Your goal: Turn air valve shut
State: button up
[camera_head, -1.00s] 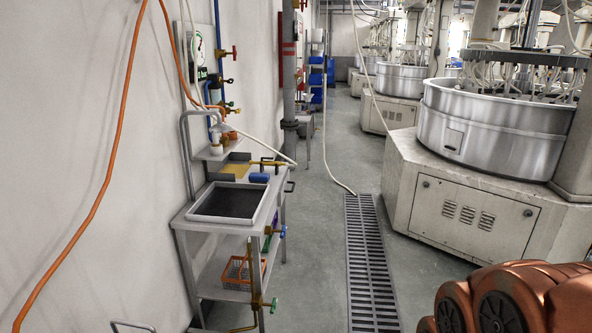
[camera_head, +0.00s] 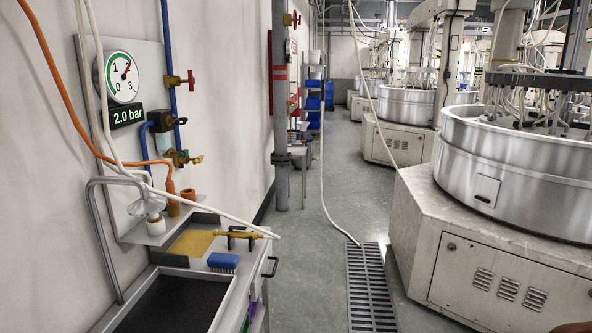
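A wall panel at the left carries a round gauge (camera_head: 122,77) with a red needle and a green readout (camera_head: 128,115) of 2.0 bar. To its right a blue pipe (camera_head: 165,42) runs down the wall. A brass valve with a red handle (camera_head: 188,77) sits on that pipe. Below it are a regulator with a black knob (camera_head: 180,121) and a brass valve fitting (camera_head: 184,158) above the orange hose's end. No label shows which one is the air valve. My gripper is not in view.
A bench with a dark tray (camera_head: 165,305), a blue brush (camera_head: 223,262) and a brass tool (camera_head: 238,236) stands below the panel. A pale hose (camera_head: 322,180) hangs to the floor drain (camera_head: 370,290). Big lapping machines (camera_head: 510,170) stand at right. The aisle between is clear.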

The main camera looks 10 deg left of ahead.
aim_at(191, 80)
jog(key=u, duration=0.45)
jog(key=i, duration=1.7)
jog(key=u, duration=0.95)
jog(key=i, duration=0.45)
jog(key=z, duration=0.1)
jog(key=k, duration=0.35)
jog(key=z, duration=1)
jog(key=k, duration=1)
jog(key=z, duration=0.65)
jog(key=i, duration=1.3)
jog(key=u, duration=0.85)
jog(key=i, duration=1.1)
jog(key=u, duration=1.15)
